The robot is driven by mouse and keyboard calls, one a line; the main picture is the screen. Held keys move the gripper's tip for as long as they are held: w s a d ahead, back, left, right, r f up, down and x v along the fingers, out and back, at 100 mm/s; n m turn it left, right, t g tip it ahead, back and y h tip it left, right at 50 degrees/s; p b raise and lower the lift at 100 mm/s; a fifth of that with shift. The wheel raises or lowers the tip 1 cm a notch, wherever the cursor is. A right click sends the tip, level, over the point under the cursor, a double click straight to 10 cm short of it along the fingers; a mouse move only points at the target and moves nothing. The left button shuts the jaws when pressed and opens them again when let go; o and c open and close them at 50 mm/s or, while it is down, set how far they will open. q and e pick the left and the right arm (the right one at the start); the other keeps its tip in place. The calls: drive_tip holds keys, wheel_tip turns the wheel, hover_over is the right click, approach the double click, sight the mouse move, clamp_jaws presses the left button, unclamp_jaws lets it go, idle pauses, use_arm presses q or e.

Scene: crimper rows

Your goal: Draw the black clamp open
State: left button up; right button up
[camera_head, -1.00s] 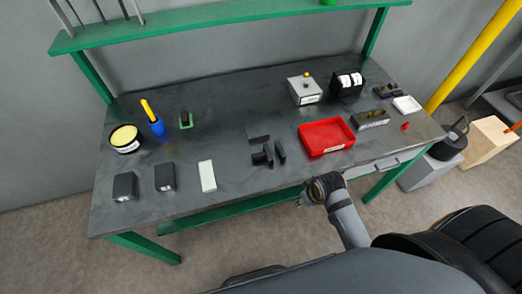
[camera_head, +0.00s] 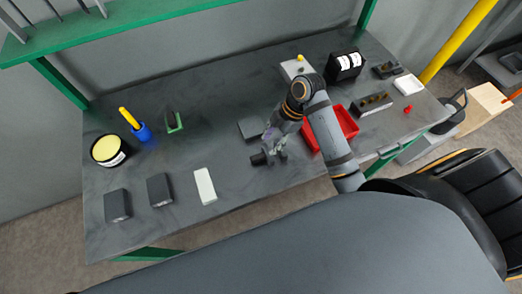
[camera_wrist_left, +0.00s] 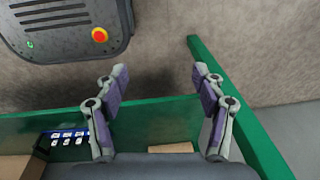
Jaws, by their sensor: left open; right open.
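The black clamp (camera_head: 258,159) lies on the dark workbench in the head view, left of the red tray. My right gripper (camera_head: 276,149) is over its right part and hides some of it. The right gripper is open; I cannot tell whether its fingers touch the clamp. My left gripper (camera_wrist_left: 160,76) shows only in the left wrist view, open and empty, with the floor and green bench frame beyond it.
A dark flat block (camera_head: 251,130) lies just behind the clamp. The red tray (camera_head: 347,122) is partly behind my right arm. A white block (camera_head: 205,186) and two dark blocks (camera_head: 160,190) stand to the left. The workbench (camera_head: 215,150) is clear between.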

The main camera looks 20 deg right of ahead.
sight(260, 155)
drive_tip(key=shift+x, duration=1)
drive_tip(key=shift+p+x, duration=0.3)
drive_tip(key=shift+x, duration=0.75)
drive_tip(key=f, duration=0.1)
drive_tip(key=a+f, duration=0.1)
drive_tip(key=w+f, duration=0.1)
drive_tip(key=f, duration=0.1)
drive_tip(key=shift+a+p, duration=0.25)
drive_tip(key=shift+p, duration=0.05)
drive_tip(key=shift+f, duration=0.2)
drive_tip(key=shift+s+a+f, duration=0.1)
drive_tip(key=shift+c, duration=2)
drive_tip(key=c, duration=0.5)
use_arm(q)
drive_tip(key=shift+w+a+r, duration=0.1)
drive_tip(key=shift+w+r, duration=0.65)
drive_tip(key=shift+w, duration=0.35)
use_arm(e)
clamp_jaws()
